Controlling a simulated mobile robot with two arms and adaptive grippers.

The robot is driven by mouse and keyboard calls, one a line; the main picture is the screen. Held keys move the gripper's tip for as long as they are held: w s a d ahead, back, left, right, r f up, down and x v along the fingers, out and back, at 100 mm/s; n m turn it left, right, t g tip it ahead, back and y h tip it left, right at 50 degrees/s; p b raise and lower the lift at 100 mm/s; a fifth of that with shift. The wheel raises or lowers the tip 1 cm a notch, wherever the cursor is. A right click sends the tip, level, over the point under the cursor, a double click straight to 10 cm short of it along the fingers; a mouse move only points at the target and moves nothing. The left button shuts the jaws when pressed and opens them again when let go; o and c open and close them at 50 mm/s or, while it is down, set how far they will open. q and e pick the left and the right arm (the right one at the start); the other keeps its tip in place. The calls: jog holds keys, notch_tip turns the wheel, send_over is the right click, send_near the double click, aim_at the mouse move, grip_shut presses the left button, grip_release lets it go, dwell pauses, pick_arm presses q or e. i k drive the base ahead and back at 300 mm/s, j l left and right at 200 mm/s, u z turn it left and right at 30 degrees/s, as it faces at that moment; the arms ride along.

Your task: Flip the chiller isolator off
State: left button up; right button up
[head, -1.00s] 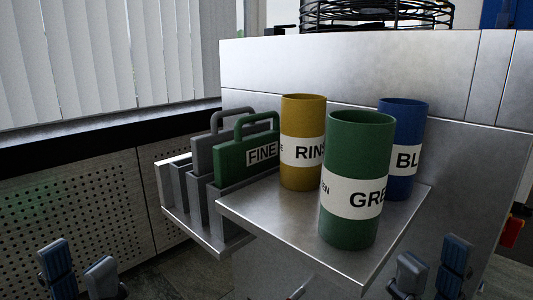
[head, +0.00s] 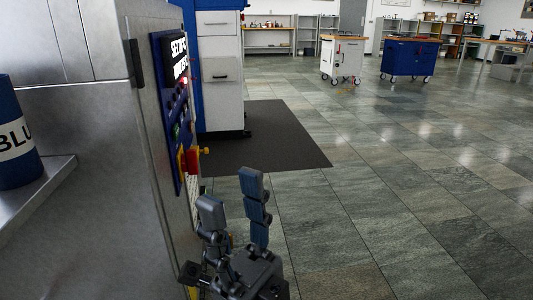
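A blue control panel (head: 168,98) is on the side of the metal machine, seen at a steep angle. It carries a dark sign with white letters (head: 179,58) and several small controls. Low on it is a red and yellow switch-like part (head: 190,160), with a yellow knob (head: 203,151) sticking out to the right. I cannot read any label there or tell which control is the chiller isolator. My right gripper (head: 231,197) is open and empty, below and right of the panel, apart from it. My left gripper is out of view.
The metal machine (head: 90,190) fills the left side. A white and blue cabinet (head: 218,75) stands behind on a dark mat (head: 275,140). Open tiled floor (head: 400,180) lies right, with carts (head: 342,60) far off.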

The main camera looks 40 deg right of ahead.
aim_at(189, 165)
jog(key=l+z, duration=0.45)
jog(key=i+l+z, duration=0.1)
jog(key=i+z, duration=0.15)
jog(key=z, duration=0.2)
jog(key=i+z, duration=0.25)
jog(key=z, duration=0.25)
